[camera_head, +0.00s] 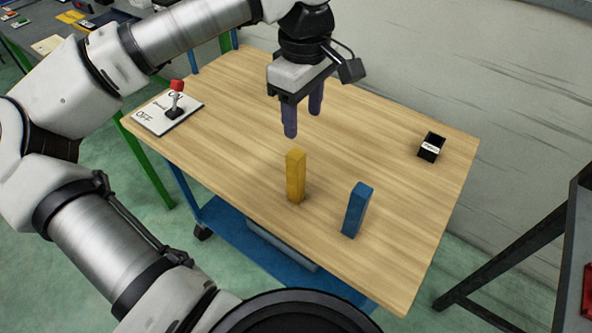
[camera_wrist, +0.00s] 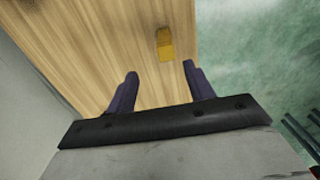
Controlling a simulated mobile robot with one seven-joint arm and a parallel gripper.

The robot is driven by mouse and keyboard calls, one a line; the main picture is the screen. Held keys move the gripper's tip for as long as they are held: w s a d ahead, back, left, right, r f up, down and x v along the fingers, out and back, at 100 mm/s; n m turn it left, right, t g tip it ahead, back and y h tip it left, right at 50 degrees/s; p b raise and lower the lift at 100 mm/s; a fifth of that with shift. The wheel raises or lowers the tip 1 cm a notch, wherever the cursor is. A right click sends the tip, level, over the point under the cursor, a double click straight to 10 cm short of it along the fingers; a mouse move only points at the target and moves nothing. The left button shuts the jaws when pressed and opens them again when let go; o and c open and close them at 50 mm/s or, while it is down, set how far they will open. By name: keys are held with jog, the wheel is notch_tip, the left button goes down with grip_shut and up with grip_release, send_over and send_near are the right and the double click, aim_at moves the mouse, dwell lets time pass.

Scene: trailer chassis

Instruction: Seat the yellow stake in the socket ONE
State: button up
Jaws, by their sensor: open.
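The yellow stake (camera_head: 296,176) stands upright on the wooden table, near the middle. It also shows in the wrist view (camera_wrist: 164,44), ahead of the fingers and between their lines. A small black socket block (camera_head: 431,147) with a white label sits at the right back of the table; its label is too small to read. My gripper (camera_head: 303,118) is open and empty, above and behind the yellow stake, with its purple fingers pointing down. It also shows in the wrist view (camera_wrist: 160,82), fingers apart with nothing between them.
A blue stake (camera_head: 357,209) stands upright to the right of the yellow one. A switch panel (camera_head: 168,113) with a red-tipped lever lies at the table's left. The wooden table (camera_head: 385,115) is bare between the stakes and the socket block. A grey wall runs along the back.

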aim_at(296, 165)
notch_tip(296, 165, down, 8)
jog(key=shift+s+a+p, duration=0.1)
jog(key=shift+p, duration=0.4)
jog(key=f+p, duration=0.1)
jog(key=f, duration=0.1)
jog(key=a+f+p, duration=0.1)
jog(key=f, duration=0.1)
jog(key=shift+s+f, duration=0.1)
jog(key=shift+f, duration=0.65)
jog(key=c, duration=1.1)
jog(key=shift+c, duration=0.2)
jog(key=shift+r, duration=0.15)
